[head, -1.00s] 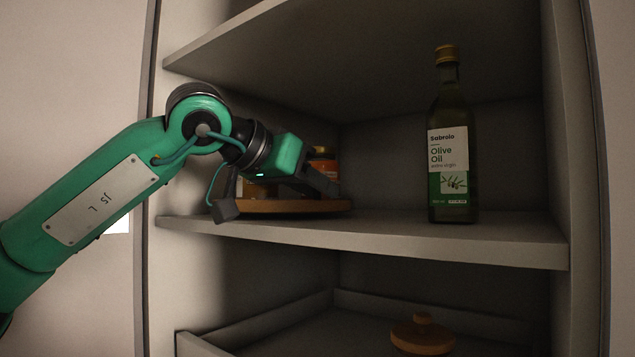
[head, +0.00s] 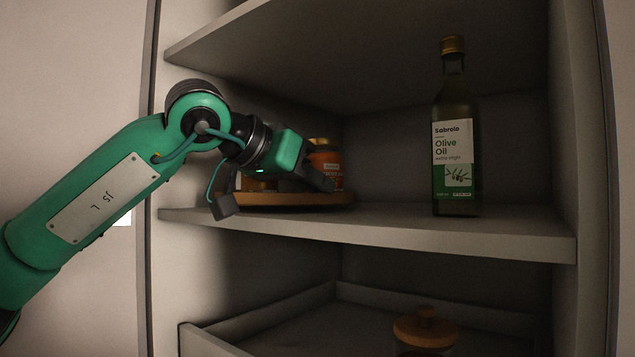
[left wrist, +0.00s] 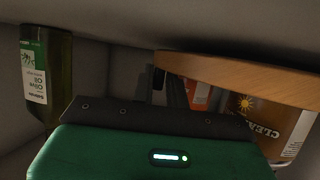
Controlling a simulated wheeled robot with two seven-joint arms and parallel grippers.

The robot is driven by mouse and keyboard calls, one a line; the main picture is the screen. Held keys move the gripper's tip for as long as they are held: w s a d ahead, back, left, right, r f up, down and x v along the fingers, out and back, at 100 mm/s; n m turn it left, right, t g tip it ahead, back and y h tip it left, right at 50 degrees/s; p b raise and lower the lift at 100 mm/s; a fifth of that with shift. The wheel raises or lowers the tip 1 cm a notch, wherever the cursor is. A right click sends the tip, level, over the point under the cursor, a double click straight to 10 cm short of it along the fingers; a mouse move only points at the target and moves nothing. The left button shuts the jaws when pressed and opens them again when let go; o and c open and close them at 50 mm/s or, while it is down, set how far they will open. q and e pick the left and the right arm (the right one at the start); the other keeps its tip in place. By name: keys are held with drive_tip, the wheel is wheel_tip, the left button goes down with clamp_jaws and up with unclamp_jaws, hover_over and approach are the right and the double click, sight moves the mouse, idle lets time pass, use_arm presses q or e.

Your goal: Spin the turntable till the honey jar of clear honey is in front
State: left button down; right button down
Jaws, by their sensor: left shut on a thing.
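The wooden turntable (head: 300,199) sits at the left of the middle shelf, and its edge crosses the top right of the left wrist view (left wrist: 240,72). A jar with an orange-red label (head: 326,168) stands on it at the right. The jar labelled "CLEAR" (left wrist: 262,120) appears upside down in the left wrist view; in the head view my gripper mostly hides that side. My left gripper (head: 322,181) is at the turntable's rim, its fingers shut on it, though the contact is partly hidden. My right gripper is not in view.
A tall olive oil bottle (head: 456,150) stands to the right on the same shelf, apart from the turntable. The shelf between them is clear. A wooden-lidded container (head: 424,328) sits below. A shelf board (head: 350,50) hangs above my gripper.

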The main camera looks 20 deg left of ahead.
use_arm(q)
drive_tip(key=shift+s, duration=0.2)
drive_tip(key=c, duration=1.6)
unclamp_jaws()
drive_tip(key=shift+o, duration=0.4)
drive_tip(key=shift+d, duration=0.15)
